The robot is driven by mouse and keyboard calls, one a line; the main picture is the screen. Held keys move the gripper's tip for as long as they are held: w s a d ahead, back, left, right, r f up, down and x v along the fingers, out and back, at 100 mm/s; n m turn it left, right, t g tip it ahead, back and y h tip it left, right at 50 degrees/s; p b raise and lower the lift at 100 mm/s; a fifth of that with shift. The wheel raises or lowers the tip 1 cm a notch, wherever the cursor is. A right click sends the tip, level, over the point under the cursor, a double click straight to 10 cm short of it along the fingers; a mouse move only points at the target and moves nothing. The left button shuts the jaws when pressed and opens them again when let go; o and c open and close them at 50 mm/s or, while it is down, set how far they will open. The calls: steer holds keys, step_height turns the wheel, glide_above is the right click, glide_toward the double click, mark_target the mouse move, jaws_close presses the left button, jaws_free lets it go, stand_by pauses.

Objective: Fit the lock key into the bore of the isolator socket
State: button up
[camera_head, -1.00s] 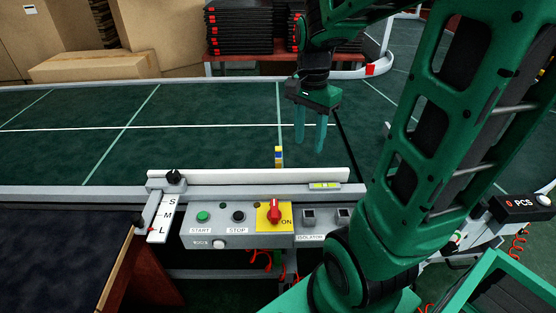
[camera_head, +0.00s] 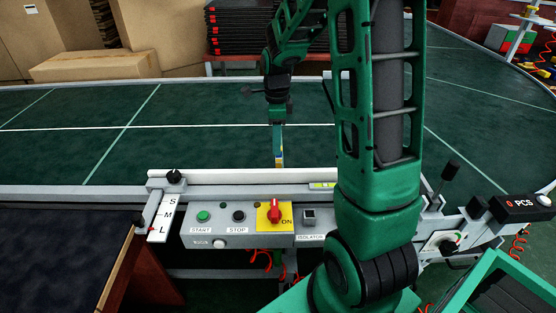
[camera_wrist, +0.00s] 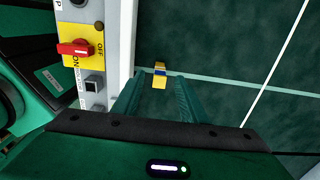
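The lock key, a small yellow piece with a blue band (camera_wrist: 160,75), is on the green conveyor beside the white rail. It also shows in the head view (camera_head: 279,160), partly behind my fingers. My gripper (camera_wrist: 157,82) is open and empty in the wrist view, its two teal fingers pointing toward the key, which appears between and just beyond the tips. In the head view my gripper (camera_head: 277,148) is seen edge-on above the key; the height gap is unclear. The isolator socket (camera_head: 309,214) is a dark square opening on the grey panel, also in the wrist view (camera_wrist: 92,87).
The panel carries a red rotary switch on a yellow plate (camera_head: 274,214), a green start button (camera_head: 203,216) and a stop button (camera_head: 238,216). A white rail (camera_head: 215,177) runs between panel and belt. The belt to the left is clear. My arm hides the panel's right end.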

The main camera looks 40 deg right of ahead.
mark_target(279, 159)
steer(key=shift+s+d+f, duration=0.15)
steer(key=shift+f, duration=1.25)
steer(key=shift+s+d+f, duration=0.1)
steer(key=shift+f, duration=1.3)
jaws_close()
